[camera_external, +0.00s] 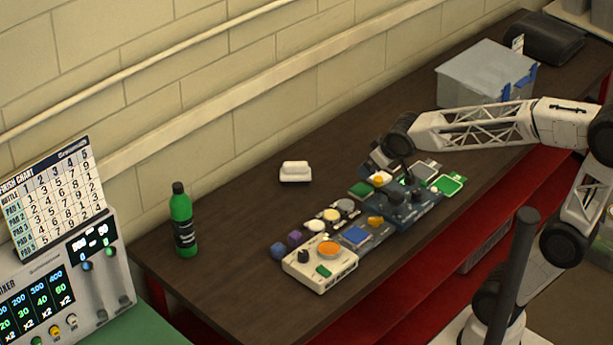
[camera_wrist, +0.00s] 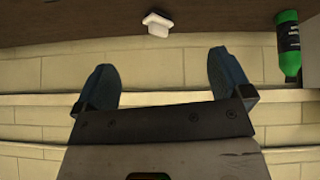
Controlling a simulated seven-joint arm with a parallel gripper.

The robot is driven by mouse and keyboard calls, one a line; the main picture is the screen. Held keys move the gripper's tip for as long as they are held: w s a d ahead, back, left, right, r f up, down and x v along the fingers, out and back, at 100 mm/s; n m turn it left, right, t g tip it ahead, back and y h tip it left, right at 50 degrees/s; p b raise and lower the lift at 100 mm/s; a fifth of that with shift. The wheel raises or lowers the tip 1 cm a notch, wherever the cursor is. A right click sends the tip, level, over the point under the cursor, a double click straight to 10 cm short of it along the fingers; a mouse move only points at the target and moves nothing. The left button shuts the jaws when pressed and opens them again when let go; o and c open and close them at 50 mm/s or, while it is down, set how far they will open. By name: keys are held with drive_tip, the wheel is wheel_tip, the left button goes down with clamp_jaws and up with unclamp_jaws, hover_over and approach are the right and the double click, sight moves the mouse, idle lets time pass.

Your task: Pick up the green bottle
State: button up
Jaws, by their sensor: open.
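The green bottle (camera_external: 182,219) has a black cap and a dark label. It stands upright near the left end of the dark table (camera_external: 232,210). In the wrist view the green bottle (camera_wrist: 288,46) shows upside down at the right edge, outside the span of the fingers. My gripper (camera_wrist: 167,72) is open, with two blue-grey fingers apart and nothing between them. In the external view my gripper is over the middle of the table, well to the right of the bottle; its fingers are hard to make out there.
A white block-like object (camera_external: 295,171) sits by the wall between bottle and gripper; it shows in the wrist view (camera_wrist: 157,24). A panel with knobs (camera_external: 320,259) and several small pads lie mid-table. A translucent bin (camera_external: 486,72) stands behind. A mixer machine (camera_external: 75,290) stands at left.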

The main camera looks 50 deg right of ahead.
drive_tip(key=w+a+n+t+y, duration=0.25)
drive_tip(key=w+a, duration=0.45)
drive_tip(key=w, duration=0.6)
drive_tip(key=n+t+y, duration=0.2)
drive_tip(key=n+y, duration=0.5)
drive_tip(key=y, duration=0.4)
approach(189, 199)
drive_tip(key=w+a, duration=0.2)
drive_tip(key=w, duration=0.2)
drive_tip(key=shift+s+a+g+y, duration=0.15)
drive_tip(key=shift+a+g+y, duration=0.25)
drive_tip(key=shift+a, duration=0.45)
drive_tip(key=shift+f, duration=0.1)
wheel_tip(189, 199, down, 8)
drive_tip(key=w+a, duration=0.1)
